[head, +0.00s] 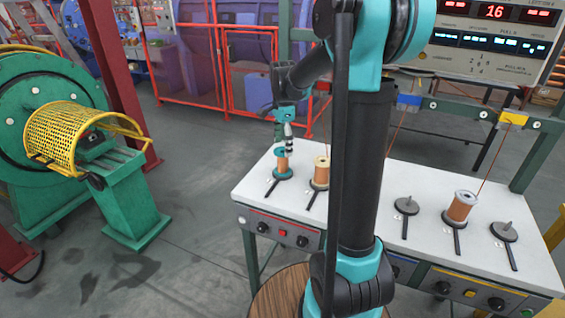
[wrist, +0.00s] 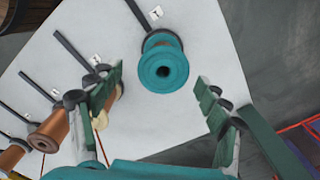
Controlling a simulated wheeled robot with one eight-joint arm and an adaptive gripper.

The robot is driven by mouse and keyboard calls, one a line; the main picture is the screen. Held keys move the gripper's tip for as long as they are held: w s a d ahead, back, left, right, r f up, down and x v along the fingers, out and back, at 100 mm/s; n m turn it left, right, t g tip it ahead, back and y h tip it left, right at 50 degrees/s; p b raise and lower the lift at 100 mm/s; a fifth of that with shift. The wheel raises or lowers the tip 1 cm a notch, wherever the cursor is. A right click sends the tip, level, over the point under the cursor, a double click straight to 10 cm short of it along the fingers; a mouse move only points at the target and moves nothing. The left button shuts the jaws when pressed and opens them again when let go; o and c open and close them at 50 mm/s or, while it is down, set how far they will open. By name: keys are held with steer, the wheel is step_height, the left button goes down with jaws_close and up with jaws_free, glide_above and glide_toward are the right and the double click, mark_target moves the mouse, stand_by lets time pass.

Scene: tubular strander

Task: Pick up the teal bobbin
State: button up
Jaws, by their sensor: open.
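The teal bobbin (head: 282,167) has teal flanges and a copper-coloured winding. It stands upright on a dark holder at the left end of the white bench. In the wrist view the bobbin (wrist: 164,70) shows its round teal top flange with a dark centre hole. My gripper (head: 287,145) is above it, pointing down. In the wrist view my gripper (wrist: 160,84) is open, with one green finger to each side of the bobbin and a gap on both sides. Neither finger visibly touches it.
A cream-topped copper bobbin (head: 320,174) stands close right of the teal one; my left finger partly hides it in the wrist view. Another copper bobbin (head: 461,206) stands farther right between empty holders. The white bench top (head: 375,215) has free room between holders.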

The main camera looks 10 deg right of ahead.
mark_target(283, 160)
steer(key=shift+w+f, duration=0.15)
steer(key=shift+f, duration=1.75)
steer(key=shift+w+f, duration=0.1)
steer(key=shift+f, duration=1.75)
steer(key=shift+c, duration=0.6)
steer(key=c, duration=1.1)
